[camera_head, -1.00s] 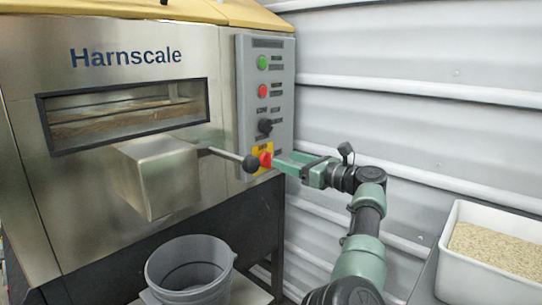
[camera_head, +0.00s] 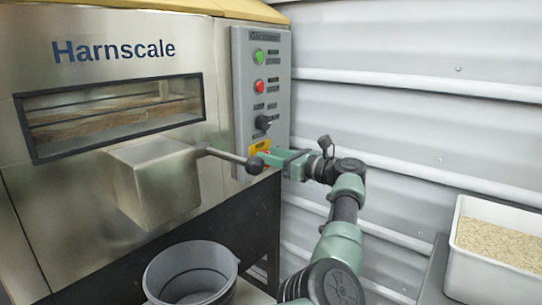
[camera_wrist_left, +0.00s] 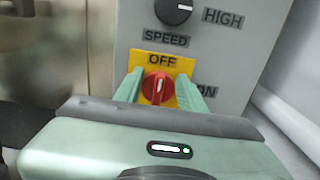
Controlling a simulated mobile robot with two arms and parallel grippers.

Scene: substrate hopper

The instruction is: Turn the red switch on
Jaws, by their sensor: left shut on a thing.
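The red switch (camera_wrist_left: 158,88) is a round knob on a yellow plate (camera_wrist_left: 160,65) low on the grey control panel (camera_wrist_left: 225,55). OFF is printed above it and ON to its right. The white mark on the knob points up, roughly toward OFF. My left gripper (camera_wrist_left: 160,92) is shut on the switch, with one green finger on each side of it. In the head view my left gripper (camera_head: 272,158) reaches the panel (camera_head: 240,110) from the right and mostly hides the switch. My right gripper is not in view.
A lever with a dark ball (camera_head: 254,164) sticks out just left of my gripper. A black speed knob (camera_head: 263,122), a red button (camera_head: 260,87) and a green button (camera_head: 260,56) sit above. A grey bucket (camera_head: 160,280) stands below; a white tub (camera_head: 459,225) is at right.

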